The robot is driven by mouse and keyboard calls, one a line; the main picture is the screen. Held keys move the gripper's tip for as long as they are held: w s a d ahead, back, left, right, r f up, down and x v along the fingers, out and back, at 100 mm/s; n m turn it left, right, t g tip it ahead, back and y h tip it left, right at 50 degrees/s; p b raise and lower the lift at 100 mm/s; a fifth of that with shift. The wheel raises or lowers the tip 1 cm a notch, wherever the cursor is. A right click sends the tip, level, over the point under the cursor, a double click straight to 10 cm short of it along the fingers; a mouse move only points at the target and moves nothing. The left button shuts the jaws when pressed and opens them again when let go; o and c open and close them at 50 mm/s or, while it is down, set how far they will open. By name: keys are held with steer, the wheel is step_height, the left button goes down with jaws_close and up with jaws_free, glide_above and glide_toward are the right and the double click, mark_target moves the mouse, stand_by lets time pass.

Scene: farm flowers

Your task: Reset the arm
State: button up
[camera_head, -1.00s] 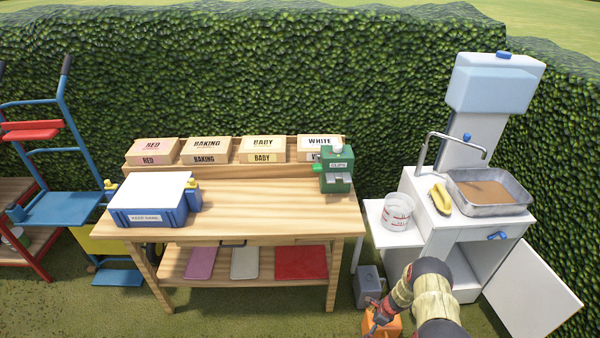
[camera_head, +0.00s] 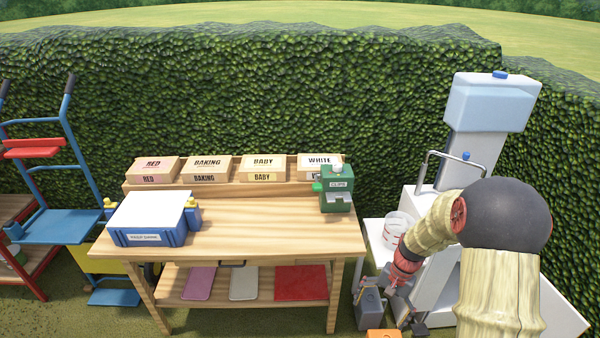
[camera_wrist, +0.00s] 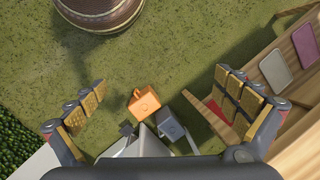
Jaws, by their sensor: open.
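My gripper (camera_head: 389,300) is at the lower right in the head view, in front of the white sink stand and right of the wooden table. In the wrist view my gripper (camera_wrist: 160,112) is open, with its two padded fingers wide apart and nothing between them. Below it on the grass are an orange block-like object (camera_wrist: 144,101) and a grey one (camera_wrist: 170,127). The orange one (camera_head: 383,333) shows only at the bottom edge.
The wooden table (camera_head: 255,237) carries labelled boxes, a blue cooler (camera_head: 150,222) and a green clips dispenser (camera_head: 337,190). A blue hand truck (camera_head: 62,178) is at left. A round brown pot-like object (camera_wrist: 98,12) stands on grass.

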steer(key=s+a+r+n+t+h, duration=0.1)
steer(key=s+r+n+t, duration=0.1)
steer(key=s+r, duration=0.5)
steer(key=s+a+r+n+t, duration=0.2)
steer(key=s+r, duration=0.6)
steer(key=r, duration=0.6)
steer(key=s+a+r+n+t+h, duration=0.1)
steer(key=s+a+r+n+t, duration=0.1)
steer(key=s+r, duration=0.5)
step_height(320, 180, up, 4)
steer(key=shift+s+r+n+t+h, duration=0.2)
steer(key=shift+r+n+t+h, duration=0.15)
steer(key=shift+t, duration=0.25)
